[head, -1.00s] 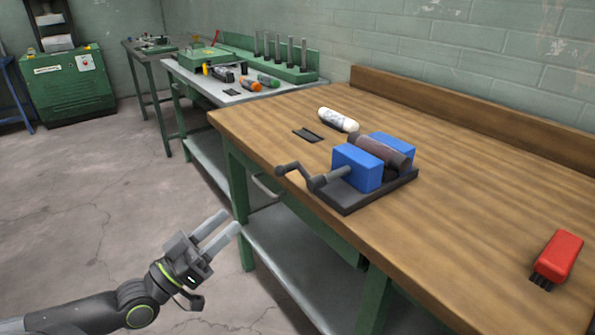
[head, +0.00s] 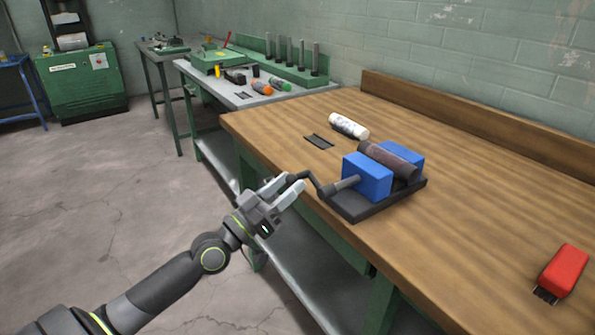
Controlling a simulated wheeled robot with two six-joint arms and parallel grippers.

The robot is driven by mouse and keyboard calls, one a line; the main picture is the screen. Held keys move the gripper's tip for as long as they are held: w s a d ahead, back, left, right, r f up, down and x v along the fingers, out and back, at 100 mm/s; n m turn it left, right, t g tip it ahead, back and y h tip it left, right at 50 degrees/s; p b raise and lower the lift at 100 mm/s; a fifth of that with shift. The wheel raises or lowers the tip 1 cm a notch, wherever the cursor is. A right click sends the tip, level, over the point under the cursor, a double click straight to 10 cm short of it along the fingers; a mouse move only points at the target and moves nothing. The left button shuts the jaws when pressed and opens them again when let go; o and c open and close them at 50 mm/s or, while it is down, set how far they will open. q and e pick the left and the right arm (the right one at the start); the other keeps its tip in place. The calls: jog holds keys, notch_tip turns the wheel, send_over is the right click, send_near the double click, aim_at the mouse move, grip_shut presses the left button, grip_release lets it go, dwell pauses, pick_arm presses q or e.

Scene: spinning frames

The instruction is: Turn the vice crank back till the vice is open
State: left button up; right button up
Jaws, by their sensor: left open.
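The vice (head: 368,178) sits near the front edge of the wooden bench, with two blue jaws on a dark base. A brown cylinder (head: 388,160) lies between the jaws, apparently touching both. The dark crank (head: 322,188) sticks out from the vice's left side, its handle end past the bench edge. My left gripper (head: 287,187) is open, its fingers at the crank's handle end. The handle tip looks to be between or just behind the fingertips; I cannot tell whether they touch it. My right gripper is not in view.
A white bottle (head: 348,126) and a small dark plate (head: 319,142) lie behind the vice. A red-handled brush (head: 563,272) lies at the right front. The wooden bench (head: 470,210) is clear between. A grey-topped bench (head: 225,92) with tools stands beyond.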

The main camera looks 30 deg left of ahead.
aim_at(298, 176)
pick_arm(q)
jog(key=shift+p+x, duration=0.35)
jog(key=shift+x, duration=1.35)
jog(key=shift+c, duration=0.4)
